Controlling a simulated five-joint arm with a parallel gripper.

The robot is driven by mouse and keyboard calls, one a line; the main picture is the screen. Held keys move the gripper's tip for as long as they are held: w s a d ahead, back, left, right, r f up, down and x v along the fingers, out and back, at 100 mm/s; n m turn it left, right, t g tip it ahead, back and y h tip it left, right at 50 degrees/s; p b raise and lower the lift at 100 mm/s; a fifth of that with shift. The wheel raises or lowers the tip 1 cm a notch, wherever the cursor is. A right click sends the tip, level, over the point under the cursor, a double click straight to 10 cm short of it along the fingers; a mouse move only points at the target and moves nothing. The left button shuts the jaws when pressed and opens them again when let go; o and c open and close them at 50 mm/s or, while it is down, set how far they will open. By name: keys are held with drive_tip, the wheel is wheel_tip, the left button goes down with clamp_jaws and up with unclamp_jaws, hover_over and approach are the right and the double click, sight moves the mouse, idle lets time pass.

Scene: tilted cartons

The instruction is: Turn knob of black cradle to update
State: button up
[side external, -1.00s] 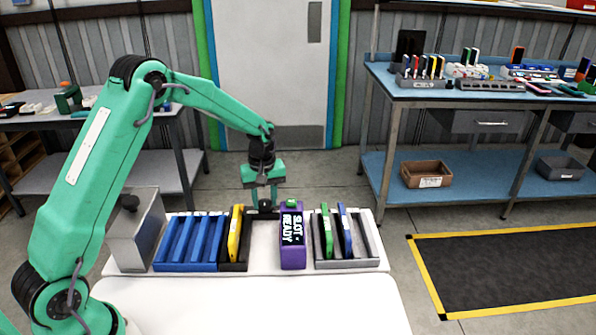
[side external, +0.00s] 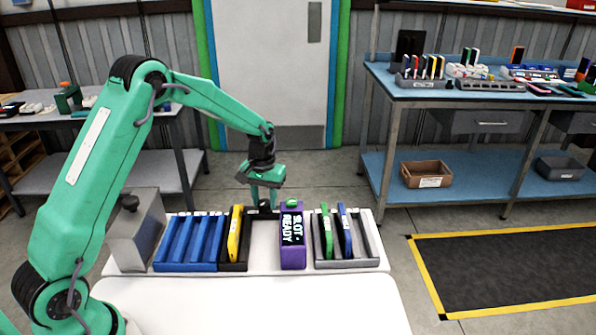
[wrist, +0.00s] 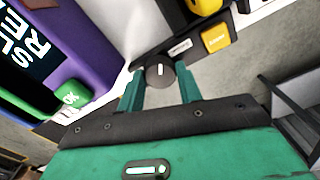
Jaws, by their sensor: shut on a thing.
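The black cradle (side external: 233,267) stands in the row on the white board, with a yellow carton tilted in its left part. Its dark round knob (wrist: 160,75) with a white pointer line sits at the end of a black panel in the wrist view. My gripper (wrist: 160,90) is shut on the knob, one green finger on each side. In the side view my gripper (side external: 264,203) is low over the back of the black cradle and mostly hides the knob. A small label and a yellow button (wrist: 216,37) sit beside the knob; their print is hard to read.
A purple unit (side external: 292,260) reads "SLOT - READY" and has a green button (wrist: 70,98). An empty blue rack (side external: 185,262) stands left. A grey cradle (side external: 345,263) with green and blue cartons stands right. A metal box (side external: 136,235) is at the far left.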

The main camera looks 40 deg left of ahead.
sight(265, 202)
drive_tip(key=shift+m, duration=1.1)
drive_tip(key=o, duration=1)
drive_tip(key=shift+r, duration=0.15)
wheel_tip(265, 202, up, 7)
drive_tip(key=shift+r, duration=0.3)
